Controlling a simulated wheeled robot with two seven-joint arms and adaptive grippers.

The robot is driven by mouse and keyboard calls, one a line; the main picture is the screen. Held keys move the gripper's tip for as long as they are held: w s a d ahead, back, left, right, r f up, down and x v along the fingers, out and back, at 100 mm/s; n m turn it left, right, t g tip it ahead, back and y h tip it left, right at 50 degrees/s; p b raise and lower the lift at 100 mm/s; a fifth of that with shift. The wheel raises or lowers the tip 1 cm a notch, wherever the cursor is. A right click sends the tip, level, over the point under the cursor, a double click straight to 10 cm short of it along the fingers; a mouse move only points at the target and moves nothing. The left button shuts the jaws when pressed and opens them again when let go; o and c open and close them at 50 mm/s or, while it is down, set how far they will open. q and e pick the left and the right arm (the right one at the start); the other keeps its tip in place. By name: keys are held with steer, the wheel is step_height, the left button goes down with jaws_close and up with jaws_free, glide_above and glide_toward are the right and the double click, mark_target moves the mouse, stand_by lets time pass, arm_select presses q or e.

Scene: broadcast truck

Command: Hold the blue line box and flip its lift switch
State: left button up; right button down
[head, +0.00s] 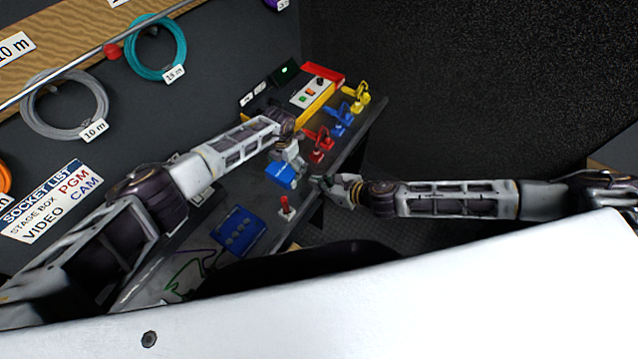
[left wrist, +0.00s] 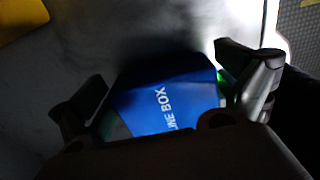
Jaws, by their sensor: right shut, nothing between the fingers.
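The blue line box (head: 281,175) stands near the front edge of the dark bench. In the left wrist view the box (left wrist: 165,100) shows its blue face with white lettering between my fingers. My left gripper (head: 290,160) reaches down over the box, with one finger along each side, and appears shut on it. My right gripper (head: 322,183) is shut and empty, just right of the box at the bench's front edge. A small green patch (left wrist: 222,84) shows beside the box by one finger. The lift switch cannot be made out in either view.
Red (head: 318,143), blue (head: 340,120) and yellow (head: 358,96) devices stand along the bench to the back right, near a yellow-red panel (head: 312,92). A red-topped switch (head: 285,206) and a blue panel (head: 238,231) lie nearer. Coiled cables hang on the wall.

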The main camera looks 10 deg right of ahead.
arm_select(q)
steer(key=shift+r, duration=0.1)
step_height(320, 180, up, 12)
stand_by(1.1)
steer(key=shift+s+d+f, duration=0.1)
steer(key=shift+d+f, duration=0.05)
steer(key=shift+f, duration=0.05)
stand_by(0.5)
